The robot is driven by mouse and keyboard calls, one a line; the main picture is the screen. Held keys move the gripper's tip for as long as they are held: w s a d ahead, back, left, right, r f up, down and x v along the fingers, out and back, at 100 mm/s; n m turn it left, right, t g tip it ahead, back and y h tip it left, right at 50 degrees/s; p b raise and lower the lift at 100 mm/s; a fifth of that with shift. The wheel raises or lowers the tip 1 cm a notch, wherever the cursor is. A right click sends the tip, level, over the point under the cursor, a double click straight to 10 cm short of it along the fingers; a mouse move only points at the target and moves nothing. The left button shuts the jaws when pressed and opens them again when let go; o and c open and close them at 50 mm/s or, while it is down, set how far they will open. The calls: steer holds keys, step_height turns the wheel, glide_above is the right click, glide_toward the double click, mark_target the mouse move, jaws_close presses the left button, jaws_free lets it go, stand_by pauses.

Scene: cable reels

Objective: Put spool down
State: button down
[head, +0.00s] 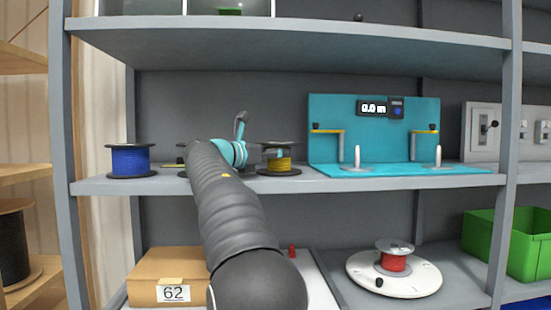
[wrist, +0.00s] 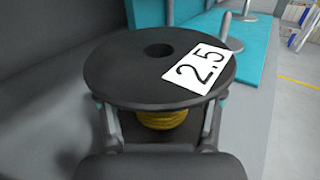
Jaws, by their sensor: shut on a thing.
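A yellow-wire spool (head: 279,163) with dark flanges is at the middle shelf, left of the teal station. In the wrist view the spool (wrist: 150,85) shows a black top flange with a white "2.5" label and yellow wire below. My gripper (head: 256,158) reaches it from the left; in the wrist view its fingers (wrist: 160,122) are shut on the spool from both sides, under the top flange. The spool looks upright. Its lower flange is at shelf level in the head view; I cannot tell whether it touches the shelf (head: 330,184).
A blue spool (head: 131,160) stands at the shelf's left end. Another spool (head: 182,148) is mostly hidden behind my arm. The teal station (head: 375,140) with two white pegs is close on the right. Below are a box marked 62 (head: 150,282) and a red spool (head: 394,260) on a turntable.

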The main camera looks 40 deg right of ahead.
stand_by(0.3)
steer(key=shift+c, duration=1)
jaws_free()
steer(key=shift+a+r, duration=0.1)
steer(key=shift+a, duration=0.2)
steer(key=a, duration=0.7)
steer(key=s+a+p, duration=0.1)
steer(key=a, duration=0.3)
steer(key=shift+a, duration=0.25)
